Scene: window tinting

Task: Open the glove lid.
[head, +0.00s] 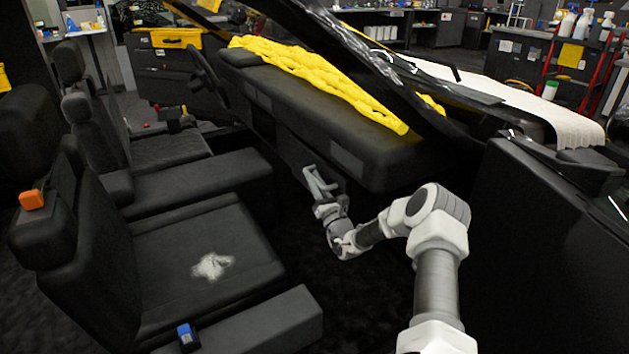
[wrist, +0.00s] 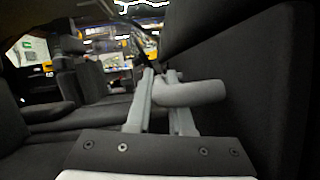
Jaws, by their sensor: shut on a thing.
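The glove lid (head: 296,158) is a dark panel under the front of the dashboard, in front of the near seat. It is a dark surface at the right in the wrist view (wrist: 245,85). A thick grey bar handle (wrist: 198,92) stands out from it. My gripper (head: 317,176) is at the handle, below the dashboard. In the wrist view my gripper (wrist: 160,78) has its two fingers on either side of the handle's left end, shut on it. How far the lid stands open is hard to tell, as the area is dark.
The dashboard (head: 330,110) overhangs my gripper, with a yellow cloth (head: 320,80) on top. The near seat (head: 200,250) has a white patch and a blue object (head: 188,337) at its edge. The open dark door (head: 545,245) is at the right. The footwell between is free.

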